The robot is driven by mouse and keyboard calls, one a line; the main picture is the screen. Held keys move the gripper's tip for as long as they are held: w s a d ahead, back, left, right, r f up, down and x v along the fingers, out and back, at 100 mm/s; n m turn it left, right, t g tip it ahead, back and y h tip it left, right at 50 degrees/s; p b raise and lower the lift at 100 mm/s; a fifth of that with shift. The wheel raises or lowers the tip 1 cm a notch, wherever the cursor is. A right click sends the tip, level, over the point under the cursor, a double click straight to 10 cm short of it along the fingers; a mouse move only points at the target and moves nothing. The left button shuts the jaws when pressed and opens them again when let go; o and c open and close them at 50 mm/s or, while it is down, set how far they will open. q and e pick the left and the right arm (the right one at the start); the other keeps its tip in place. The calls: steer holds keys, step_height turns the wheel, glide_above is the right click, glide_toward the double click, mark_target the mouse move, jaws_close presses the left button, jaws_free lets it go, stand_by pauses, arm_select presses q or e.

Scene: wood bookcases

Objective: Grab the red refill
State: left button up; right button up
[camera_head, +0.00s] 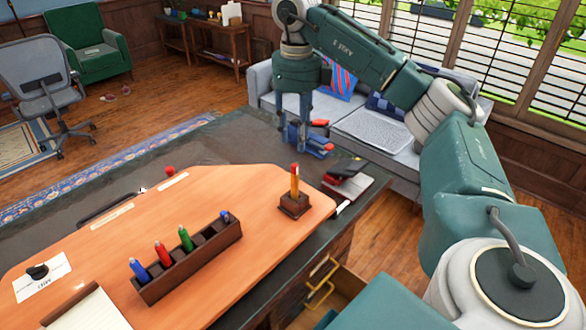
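A dark wooden holder (187,268) on the desk carries upright coloured pieces: a blue one (139,270), a red one (163,253), a green one (185,238) and a small blue-topped one (225,217). The red piece looks like a refill or marker. My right gripper (292,148) points down over the far right part of the desk, well away from the holder. Its fingers appear apart, with nothing clearly between them. My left gripper is out of view.
A pencil stands in a small wooden block (293,205). Dark and red items (347,170) lie at the desk's right edge. A notepad (88,312) is at the front left. An open drawer (338,299) sticks out below. A sofa (370,140) stands behind.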

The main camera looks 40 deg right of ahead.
mark_target(295, 165)
step_height(295, 165, down, 4)
steer(key=shift+w+r+p, duration=0.1)
steer(key=shift+r+p, duration=0.15)
steer(key=shift+p, duration=0.05)
steer(key=f+p, duration=0.1)
steer(key=f, duration=0.1)
steer(key=f+p, duration=0.1)
steer(key=f, duration=0.1)
steer(key=shift+a+f, duration=0.2)
steer(key=shift+f, duration=0.45)
steer(key=c, duration=0.8)
